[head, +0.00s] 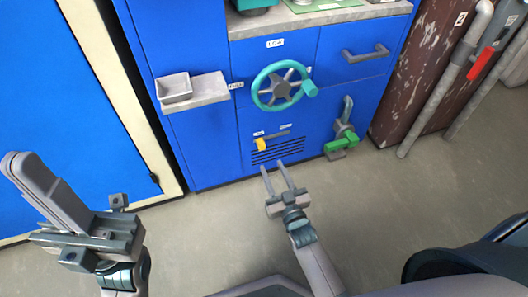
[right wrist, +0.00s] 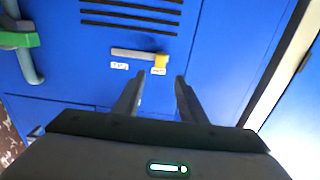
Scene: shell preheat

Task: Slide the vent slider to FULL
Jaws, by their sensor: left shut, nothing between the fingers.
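The vent slider's yellow knob (head: 261,145) sits at the left end of a short horizontal slot (head: 278,135) on the lower blue cabinet front. Small white labels stand above the slot, too small to read surely. In the right wrist view, which looks upside down, the knob (right wrist: 160,65) is at the right end of the slot bar (right wrist: 133,55). My right gripper (head: 274,165) is open and empty, in front of and below the knob, apart from it. The right wrist view shows its two fingers (right wrist: 160,78) spread. My left gripper (head: 22,160) is shut and empty at far left.
Dark vent slits (head: 277,152) lie just below the slot. A teal handwheel (head: 280,87) juts out above it. A green-handled valve (head: 341,142) stands to the right. A grey shelf (head: 210,91) with a tray (head: 174,88) sticks out upper left. The floor in front is clear.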

